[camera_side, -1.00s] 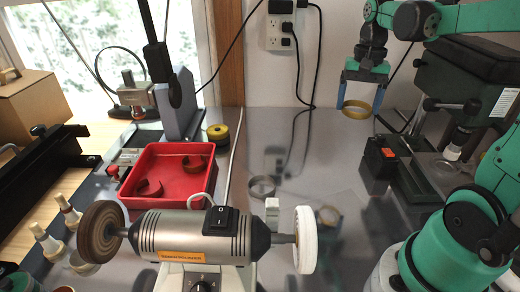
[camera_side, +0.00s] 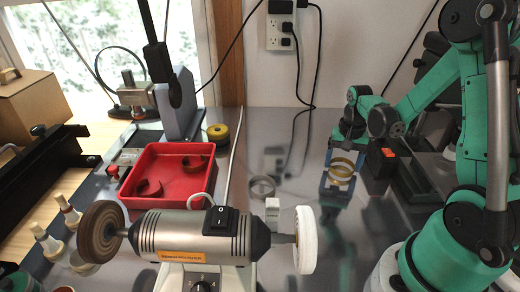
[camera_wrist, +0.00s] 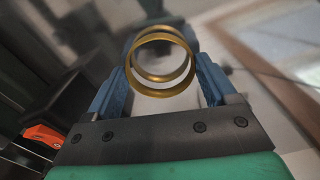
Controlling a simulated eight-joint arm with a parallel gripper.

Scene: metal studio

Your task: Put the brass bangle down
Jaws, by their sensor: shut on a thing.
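The brass bangle (camera_side: 343,166) is between the blue fingers of my gripper (camera_side: 341,172), low over the shiny metal bench, right of the grinder. A second ring-like image lies just below it and looks like its reflection. I cannot tell whether the bangle touches the bench. In the wrist view the bangle (camera_wrist: 162,36) shows as a gold hoop across the fingertips of my gripper (camera_wrist: 163,80), which is shut on it.
A bench grinder (camera_side: 190,235) with a white wheel (camera_side: 305,240) stands in front. A grey ring (camera_side: 262,188) lies on the bench (camera_side: 240,152). A red tray (camera_side: 130,190) holds brown rings. A black box with an orange top (camera_side: 388,152) is close right of my gripper.

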